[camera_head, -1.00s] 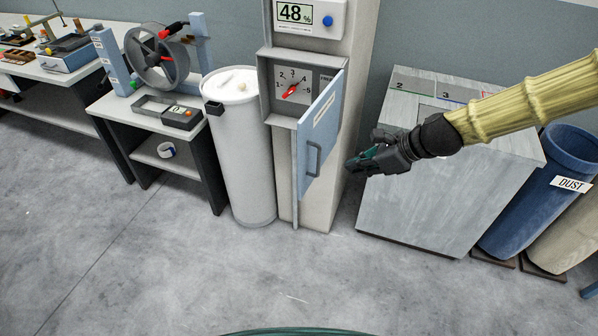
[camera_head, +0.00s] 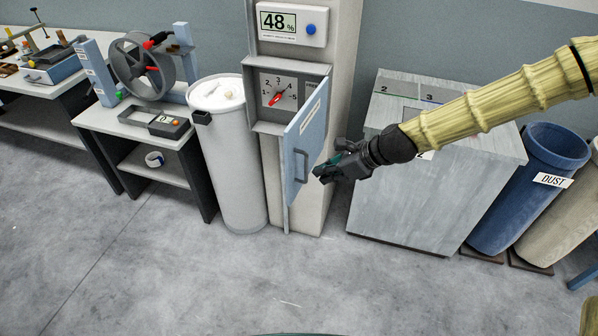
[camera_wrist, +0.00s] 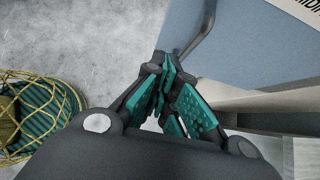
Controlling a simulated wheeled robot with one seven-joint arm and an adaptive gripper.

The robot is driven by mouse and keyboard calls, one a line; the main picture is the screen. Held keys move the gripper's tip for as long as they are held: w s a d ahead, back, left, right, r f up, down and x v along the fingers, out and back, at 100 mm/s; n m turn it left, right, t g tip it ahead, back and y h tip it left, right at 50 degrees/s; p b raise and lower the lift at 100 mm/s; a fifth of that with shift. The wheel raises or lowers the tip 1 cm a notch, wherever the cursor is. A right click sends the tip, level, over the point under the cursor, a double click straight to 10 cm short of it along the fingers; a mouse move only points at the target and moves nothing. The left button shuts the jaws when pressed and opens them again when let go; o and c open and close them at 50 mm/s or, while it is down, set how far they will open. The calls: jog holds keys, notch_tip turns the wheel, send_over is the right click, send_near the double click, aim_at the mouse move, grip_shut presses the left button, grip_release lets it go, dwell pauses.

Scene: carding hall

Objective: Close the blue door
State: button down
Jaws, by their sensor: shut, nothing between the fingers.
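The blue door (camera_head: 307,138) stands ajar on the front of the beige column. It is hinged at its right side and swung out toward the viewer, with a grey bar handle (camera_head: 300,167) on its outer face. Behind it is a shallow grey box (camera_head: 284,70) with a dial and red pointer. My gripper (camera_head: 322,174) is shut and empty, just right of the door's lower part. In the wrist view the fingertips (camera_wrist: 172,78) are close to the door (camera_wrist: 235,50) and its handle (camera_wrist: 200,28). I cannot tell whether they touch it.
A white can (camera_head: 236,165) stands left of the column, beside a small table (camera_head: 130,130) with a wheel device. A grey cabinet (camera_head: 400,200) and a blue dust bin (camera_head: 530,190) stand to the right. The floor (camera_head: 200,285) in front is clear.

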aim_at(290, 179)
jog(key=shift+w+a+f+p, duration=0.45)
jog(key=shift+a, duration=0.5)
jog(key=shift+w+a+f+p, duration=0.4)
jog(key=shift+a, duration=0.6)
jog(key=shift+w+a+f+p, duration=0.45)
jog(key=shift+a, duration=0.5)
